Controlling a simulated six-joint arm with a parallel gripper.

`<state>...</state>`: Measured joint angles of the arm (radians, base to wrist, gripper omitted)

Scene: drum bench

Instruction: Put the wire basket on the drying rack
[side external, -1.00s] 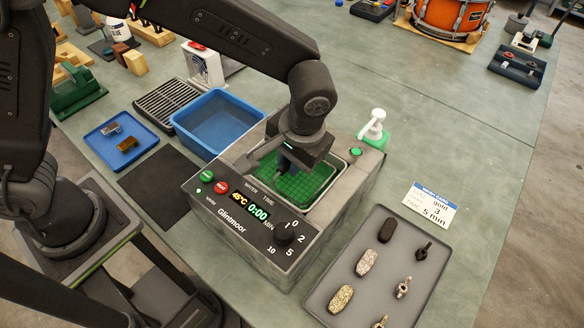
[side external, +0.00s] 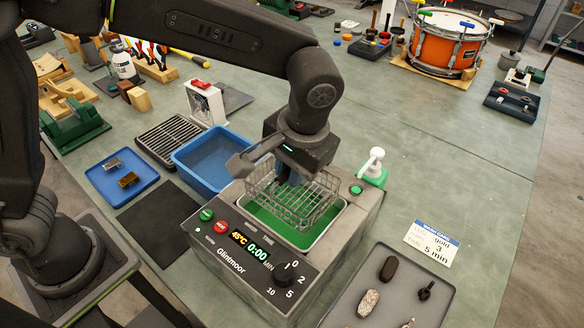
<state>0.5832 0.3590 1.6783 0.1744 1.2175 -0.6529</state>
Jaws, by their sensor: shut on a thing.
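The wire basket (side external: 308,205) is a silver mesh basket over the open tank of the grey ultrasonic cleaner (side external: 232,262). My gripper (side external: 292,178) is shut on the basket from above; its fingertips are partly hidden. The basket is raised, with green liquid (side external: 275,226) showing in the tank below it. I cannot tell whether its bottom has cleared the tank rim. The drying rack (side external: 175,138) is a dark slatted rack at the left, behind the blue tub, and is empty.
The blue tub (side external: 203,176) stands between the cleaner and the rack. A blue tray (side external: 103,180) with small metal parts and a dark mat (side external: 158,219) lie left. A white fan-like unit (side external: 205,103) stands behind the rack. A soap pump (side external: 373,165) stands right of the cleaner.

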